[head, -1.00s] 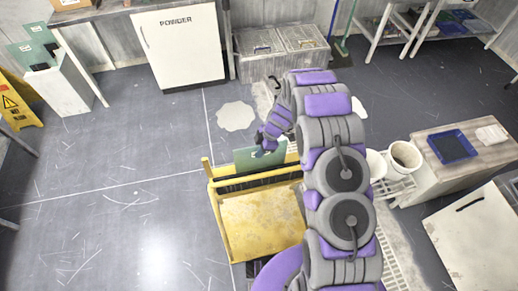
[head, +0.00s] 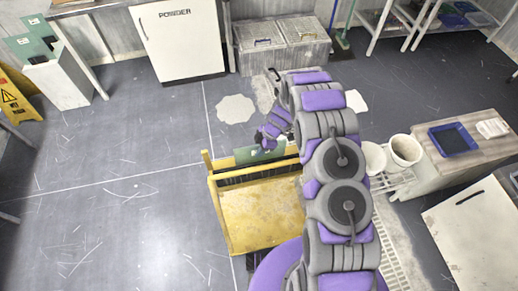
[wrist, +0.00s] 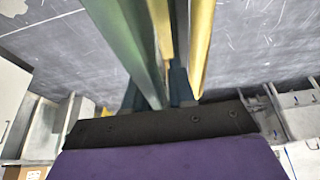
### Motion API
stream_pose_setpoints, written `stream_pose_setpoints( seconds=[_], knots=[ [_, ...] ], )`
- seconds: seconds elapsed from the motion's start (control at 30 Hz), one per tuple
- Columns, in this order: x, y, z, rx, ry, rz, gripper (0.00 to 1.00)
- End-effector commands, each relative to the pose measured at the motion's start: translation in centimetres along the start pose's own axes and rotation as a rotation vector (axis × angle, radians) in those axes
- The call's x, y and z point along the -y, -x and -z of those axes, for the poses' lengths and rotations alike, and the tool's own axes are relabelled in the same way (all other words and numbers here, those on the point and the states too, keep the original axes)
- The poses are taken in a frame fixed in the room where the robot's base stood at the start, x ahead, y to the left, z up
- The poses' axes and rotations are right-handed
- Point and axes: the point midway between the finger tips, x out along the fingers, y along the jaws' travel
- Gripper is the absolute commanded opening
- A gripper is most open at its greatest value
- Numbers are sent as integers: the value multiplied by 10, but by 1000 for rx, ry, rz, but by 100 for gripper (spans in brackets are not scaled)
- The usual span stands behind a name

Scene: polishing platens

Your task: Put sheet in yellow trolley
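The green sheet (head: 245,156) stands upright at the back of the yellow trolley (head: 262,222), its lower part hidden behind the trolley's back rail and dark slotted strip. My gripper (head: 268,141) is at the sheet's top edge, above the back of the trolley. In the wrist view the sheet (wrist: 128,38) runs edge-on between the dark fingers (wrist: 158,92), which look shut on it. Yellow trolley bars (wrist: 202,40) show just right of the sheet there. My arm hides the trolley's right side.
More green sheets (head: 38,27) stand in a white box (head: 60,82) at far left, beside a yellow warning sign (head: 15,98). A white powder cabinet (head: 180,45) and grey bins (head: 282,45) stand behind. Buckets (head: 405,150) and a bench (head: 440,160) are right. Floor left of the trolley is clear.

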Motion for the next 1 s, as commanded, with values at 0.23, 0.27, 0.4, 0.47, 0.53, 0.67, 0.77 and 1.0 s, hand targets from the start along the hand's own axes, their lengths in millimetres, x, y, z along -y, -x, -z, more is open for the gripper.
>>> stream_pose_setpoints(
  seconds=[0.23, 0.27, 0.4, 0.47, 0.53, 0.67, 0.77, 1.0],
  knots=[
    [0, 0, 0, 0, -1, 1, 39],
    [0, 0, 0, 0, -1, 1, 39],
    [0, 1, 0, 0, -1, 1, 39],
    [0, 4, 0, 0, -1, 0, 39],
    [-1, 12, 0, 0, -1, -1, 39],
    [-2, 36, 0, 2, -2, -6, 39],
    [-2, 58, 0, 1, -1, -6, 39],
    [-2, 101, 0, 2, 1, -3, 39]
  ],
)
